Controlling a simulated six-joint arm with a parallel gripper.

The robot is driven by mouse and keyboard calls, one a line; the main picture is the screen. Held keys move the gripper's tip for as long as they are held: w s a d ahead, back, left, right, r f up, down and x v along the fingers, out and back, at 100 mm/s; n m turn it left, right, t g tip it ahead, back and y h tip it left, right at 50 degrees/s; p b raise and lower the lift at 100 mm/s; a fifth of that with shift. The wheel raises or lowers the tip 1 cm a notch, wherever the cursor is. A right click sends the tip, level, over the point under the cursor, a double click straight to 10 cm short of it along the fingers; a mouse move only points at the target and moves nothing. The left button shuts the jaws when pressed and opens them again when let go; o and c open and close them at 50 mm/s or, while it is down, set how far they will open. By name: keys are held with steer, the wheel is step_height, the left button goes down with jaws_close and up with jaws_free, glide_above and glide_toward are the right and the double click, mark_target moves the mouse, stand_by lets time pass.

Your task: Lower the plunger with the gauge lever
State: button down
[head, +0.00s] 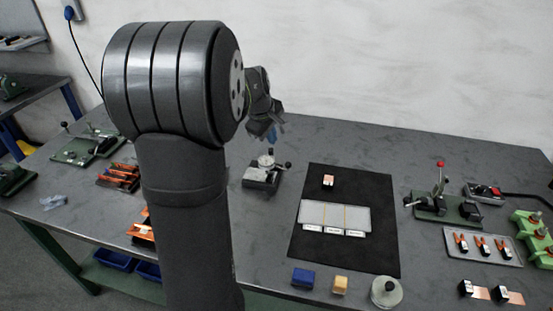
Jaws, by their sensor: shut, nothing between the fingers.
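The gauge (264,172) is a small dark-based device with a pale round dial on top. It stands on the grey bench left of the black mat. A lever with a dark ball knob (287,165) sticks out on its right side. The plunger is too small to make out. My gripper (272,136) is shut and empty, above and behind the gauge in the picture, with its fingers pointing down. It appears apart from the lever. My arm hides the bench just left of the gauge.
A black mat (378,190) holds a sectioned tray (350,218) and a small copper piece (328,181). A green fixture with a red-knobbed lever (440,165) stands at right. Blue (303,278) and yellow (340,285) blocks lie in front. Bench behind the mat is clear.

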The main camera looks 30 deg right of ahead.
mark_target(288, 163)
steer(key=s+f+m+t, duration=0.1)
steer(key=m, duration=0.1)
steer(key=s+f+m+t, duration=0.1)
steer(key=s+f+m, duration=0.1)
steer(key=m, duration=0.1)
steer(key=shift+s+a+f+m+h, duration=0.1)
steer(key=shift+s+a+m+h, duration=0.05)
steer(key=shift+m+h, duration=0.15)
steer(key=x, duration=1)
steer(key=shift+d+n, duration=0.45)
steer(key=shift+n, duration=0.15)
stand_by(0.5)
steer(key=shift+d+n+t+y, duration=0.4)
steer(key=shift+n+y, duration=0.1)
steer(key=shift+n, duration=0.1)
steer(key=n, duration=0.1)
steer(key=d+n+y, duration=0.1)
steer(key=n, duration=0.1)
steer(key=shift+w+d+t, duration=0.25)
steer(key=shift+w+t, duration=0.15)
steer(key=n+y, duration=0.1)
steer(key=w+d+n+y, duration=0.1)
steer(key=n, duration=0.1)
steer(key=d+n, duration=0.1)
steer(key=shift+w+n+y, duration=0.4)
steer(key=shift+w+d, duration=0.15)
steer(key=shift+w, duration=0.2)
